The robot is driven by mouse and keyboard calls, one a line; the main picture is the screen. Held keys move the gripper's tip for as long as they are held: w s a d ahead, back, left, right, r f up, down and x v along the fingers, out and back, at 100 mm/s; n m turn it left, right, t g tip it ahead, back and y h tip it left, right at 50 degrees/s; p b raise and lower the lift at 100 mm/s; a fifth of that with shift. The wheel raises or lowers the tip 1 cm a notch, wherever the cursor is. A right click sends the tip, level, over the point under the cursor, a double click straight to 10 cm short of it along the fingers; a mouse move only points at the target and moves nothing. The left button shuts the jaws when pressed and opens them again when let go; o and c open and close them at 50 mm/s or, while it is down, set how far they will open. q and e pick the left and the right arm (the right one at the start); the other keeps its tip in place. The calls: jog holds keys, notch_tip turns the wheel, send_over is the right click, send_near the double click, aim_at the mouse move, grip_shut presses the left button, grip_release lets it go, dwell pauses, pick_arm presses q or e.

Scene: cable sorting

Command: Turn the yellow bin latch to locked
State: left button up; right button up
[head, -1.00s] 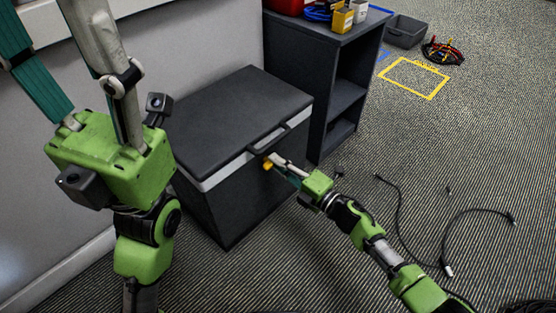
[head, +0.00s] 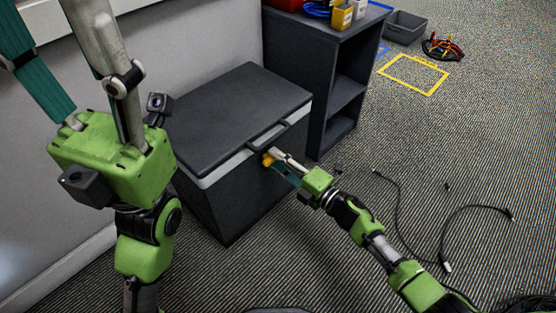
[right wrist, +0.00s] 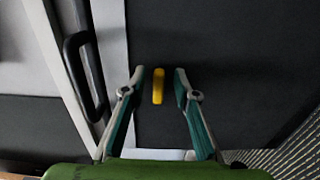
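The yellow latch (head: 267,159) is on the front of the dark lidded bin (head: 240,110), below the pale band and close to the handle. In the right wrist view the latch (right wrist: 158,86) is a short upright bar. My right gripper (right wrist: 159,75) is open, with one finger on each side of the latch and a visible gap to both. In the head view my right gripper (head: 277,158) reaches the bin front from the right and partly covers the latch. My left gripper (head: 70,60) is raised at the upper left, fingers wide apart and empty, tips near or beyond the picture edge.
The bin's handle (right wrist: 80,70) is left of my right fingers in the wrist view. A dark shelf unit (head: 325,60) stands behind the bin. Loose black cables (head: 400,215) lie on the carpet at right. A grey tray (head: 404,28) and yellow floor outline (head: 412,75) are farther back.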

jog(key=v, duration=1.2)
dwell(0.3)
